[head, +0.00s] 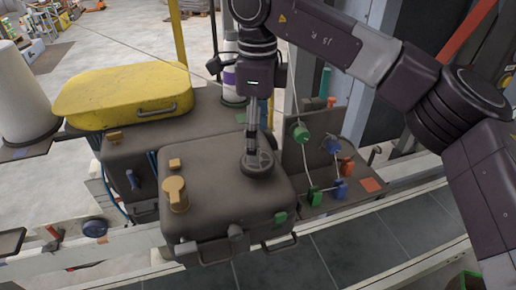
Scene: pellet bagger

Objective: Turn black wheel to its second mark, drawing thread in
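The black wheel (258,165) is a small dark disc on top of the grey-brown machine head (225,205), near its back right. My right gripper (252,148) points straight down over it. Its narrow fingers reach the wheel's middle and hide part of it. I see the fingers nearly edge-on, so I cannot tell whether they grip the wheel. I cannot make out any marks on the wheel. A thin pale thread (295,95) runs down to the green knob (300,133) and on around coloured guides on the panel at right. My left gripper is not in view.
A yellow cover (122,93) lies on the machine behind. A large white spool (20,95) stands at far left. An orange-tan knob (175,194) rises from the head's left side. Blue (332,145) and red (348,166) guides sit at right. A yellow post (177,35) stands behind.

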